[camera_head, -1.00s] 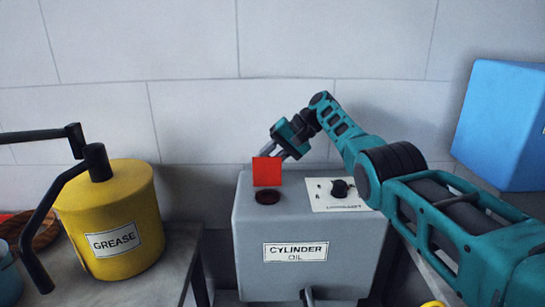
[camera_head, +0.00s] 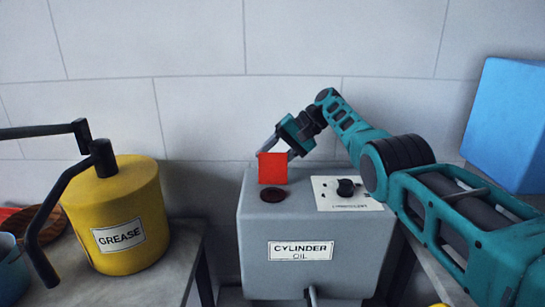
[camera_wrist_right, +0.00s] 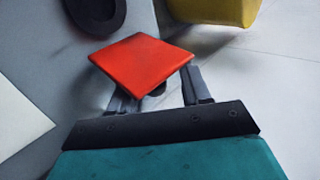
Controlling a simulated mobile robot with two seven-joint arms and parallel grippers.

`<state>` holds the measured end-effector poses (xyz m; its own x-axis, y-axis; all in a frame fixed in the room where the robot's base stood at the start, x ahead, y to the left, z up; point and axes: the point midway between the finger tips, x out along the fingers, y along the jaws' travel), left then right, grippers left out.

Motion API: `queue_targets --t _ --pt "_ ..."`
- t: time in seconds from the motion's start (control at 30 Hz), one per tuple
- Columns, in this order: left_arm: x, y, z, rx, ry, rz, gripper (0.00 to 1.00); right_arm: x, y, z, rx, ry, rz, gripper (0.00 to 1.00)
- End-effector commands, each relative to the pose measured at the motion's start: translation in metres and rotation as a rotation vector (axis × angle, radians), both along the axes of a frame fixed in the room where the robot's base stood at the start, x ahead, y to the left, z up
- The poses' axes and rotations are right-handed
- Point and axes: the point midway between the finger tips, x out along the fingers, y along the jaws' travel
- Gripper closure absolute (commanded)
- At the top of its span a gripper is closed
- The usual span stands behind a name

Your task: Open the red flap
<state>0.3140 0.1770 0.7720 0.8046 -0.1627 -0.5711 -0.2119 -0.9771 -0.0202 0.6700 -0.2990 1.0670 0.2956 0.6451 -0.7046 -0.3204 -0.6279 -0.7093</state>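The red flap (camera_head: 272,168) stands upright on top of the grey cylinder oil box (camera_head: 255,232), just behind a dark round opening (camera_head: 273,195). My right gripper (camera_head: 281,147) is behind the flap, at its upper edge. In the right wrist view the flap (camera_wrist_right: 142,60) lies in front of the two spread fingers (camera_wrist_right: 160,92) and hides their tips. The fingers look open, one toward each side of the flap; I cannot tell if they touch it. My left gripper is not in view.
A white panel with a black knob (camera_head: 345,187) is on the box top, right of the flap. A yellow grease can (camera_head: 150,205) with black bars above it stands on a table at left. A blue box (camera_head: 505,120) is at right. The wall is close behind.

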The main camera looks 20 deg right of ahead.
Motion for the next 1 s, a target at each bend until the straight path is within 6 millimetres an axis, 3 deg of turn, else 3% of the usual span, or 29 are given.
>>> queue_targets --t 0.33,0.8,1.0 --pt "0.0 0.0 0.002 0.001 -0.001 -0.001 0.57 -0.004 -0.008 0.007 -0.002 0.003 0.0 0.53" --pt "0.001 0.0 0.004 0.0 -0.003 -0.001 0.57 -0.031 -0.069 0.075 0.001 0.0 -0.003 0.53" --pt "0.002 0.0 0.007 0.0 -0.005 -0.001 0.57 -0.037 -0.081 0.089 0.001 0.001 0.0 0.53"
